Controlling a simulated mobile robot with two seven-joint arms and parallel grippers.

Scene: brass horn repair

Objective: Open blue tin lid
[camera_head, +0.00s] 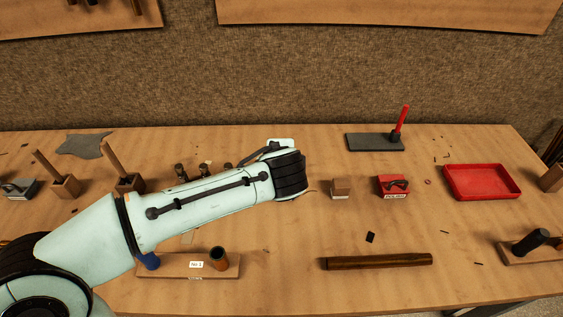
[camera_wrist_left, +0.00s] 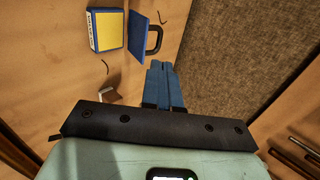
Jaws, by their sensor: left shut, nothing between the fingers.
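The blue tin (camera_wrist_left: 106,31) shows at the top left of the left wrist view, with a yellow face and a pale label strip along one side. Its blue lid (camera_wrist_left: 139,34) stands swung open beside the yellow face, with a dark loop handle (camera_wrist_left: 155,40) on its outer side. My left gripper (camera_wrist_left: 160,66) is shut and empty, its blue fingertips just short of the lid and handle and apparently apart from them. In the head view my left arm hides the tin and the fingers. My right gripper is in neither view.
A small wooden block (camera_head: 341,187), a red labelled box (camera_head: 393,192) and a red tray (camera_head: 482,196) stand right of my arm. A wooden holder (camera_head: 205,272) and a brown rod (camera_head: 377,261) lie in front. A fabric wall (camera_head: 300,85) rises behind.

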